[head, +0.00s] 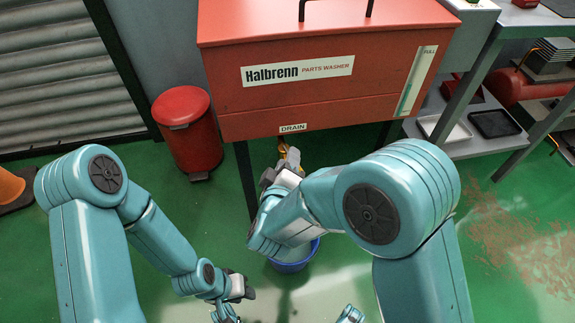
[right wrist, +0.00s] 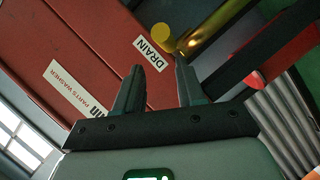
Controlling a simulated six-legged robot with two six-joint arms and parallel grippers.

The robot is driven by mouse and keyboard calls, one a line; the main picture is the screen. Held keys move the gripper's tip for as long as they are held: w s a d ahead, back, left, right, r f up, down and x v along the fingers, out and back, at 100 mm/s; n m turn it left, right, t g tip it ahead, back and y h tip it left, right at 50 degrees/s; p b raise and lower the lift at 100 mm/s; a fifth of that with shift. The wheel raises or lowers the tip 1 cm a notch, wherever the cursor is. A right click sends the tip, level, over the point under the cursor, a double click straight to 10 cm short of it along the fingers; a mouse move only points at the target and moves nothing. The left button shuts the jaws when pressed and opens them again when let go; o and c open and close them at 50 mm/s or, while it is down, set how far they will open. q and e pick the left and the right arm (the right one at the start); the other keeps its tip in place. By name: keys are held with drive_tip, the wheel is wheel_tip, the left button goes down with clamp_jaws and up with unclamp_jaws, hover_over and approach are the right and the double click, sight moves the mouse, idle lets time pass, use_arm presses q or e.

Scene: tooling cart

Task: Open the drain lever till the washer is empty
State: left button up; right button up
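The red parts washer (head: 300,85) stands at the top of the head view, with a DRAIN label (head: 293,128) on its lower front edge. A pale sight gauge (head: 418,80) marked FULL shows green; its exact level is hard to read. Below the label, brass drain parts are partly hidden by my right arm. The right wrist view shows the brass pipe (right wrist: 208,38) and a round yellow end (right wrist: 161,33) beyond my right gripper (right wrist: 157,78), which is open and empty.
A blue bucket (head: 292,266) stands on the green floor below the drain, partly hidden by my right arm. A red bin (head: 188,130) stands left of the washer. A metal shelf (head: 470,140) with trays is at right. An orange cone (head: 10,188) is far left.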

wheel_tip(320, 180, up, 17)
drive_tip(key=p, duration=0.6)
